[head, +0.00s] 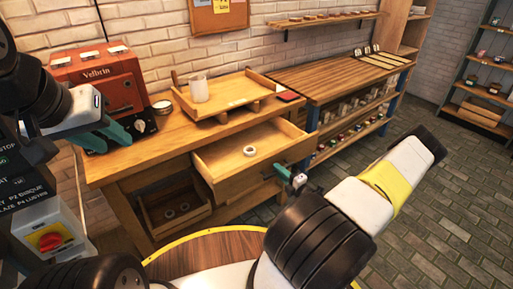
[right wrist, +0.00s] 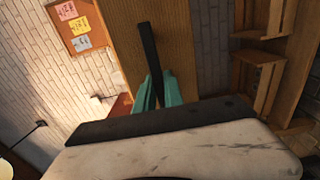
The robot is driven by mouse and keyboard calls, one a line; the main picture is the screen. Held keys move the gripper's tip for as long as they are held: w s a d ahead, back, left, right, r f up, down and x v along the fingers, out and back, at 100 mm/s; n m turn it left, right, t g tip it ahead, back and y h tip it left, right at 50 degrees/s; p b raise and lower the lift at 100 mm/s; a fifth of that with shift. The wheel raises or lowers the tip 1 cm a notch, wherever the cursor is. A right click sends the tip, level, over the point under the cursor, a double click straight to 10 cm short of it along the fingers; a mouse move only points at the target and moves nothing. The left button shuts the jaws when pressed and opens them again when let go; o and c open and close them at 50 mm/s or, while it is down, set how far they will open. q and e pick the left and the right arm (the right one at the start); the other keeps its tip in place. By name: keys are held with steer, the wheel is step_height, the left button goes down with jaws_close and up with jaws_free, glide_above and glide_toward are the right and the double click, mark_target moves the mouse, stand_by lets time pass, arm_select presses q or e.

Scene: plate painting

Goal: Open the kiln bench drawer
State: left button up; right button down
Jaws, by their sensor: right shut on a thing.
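The kiln bench (head: 120,168) stands against the brick wall. Its upper drawer (head: 262,178) is pulled well out, and a small white ring (head: 250,151) lies inside. My right gripper (head: 289,177) is at the right part of the drawer's front. In the right wrist view its teal fingers (right wrist: 158,92) are closed around a dark bar handle (right wrist: 147,50) on the wooden front. My left gripper (head: 106,134) is in front of the red kiln (head: 105,78), fingers apart with nothing visible between them. The handle is mostly hidden in the head view.
A wooden tray (head: 235,98) with a clear cup (head: 199,88) sits on the bench. A slatted workbench (head: 325,80) adjoins at right. The tiled floor (head: 440,215) at right is clear.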

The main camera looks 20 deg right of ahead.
steer(key=v, duration=0.6)
steer(key=shift+s, duration=0.2)
steer(key=c, duration=1.4)
jaws_free()
steer(key=shift+c, duration=0.2)
steer(key=v, duration=0.7)
steer(key=shift+s+d, duration=0.15)
steer(key=shift+s, duration=0.2)
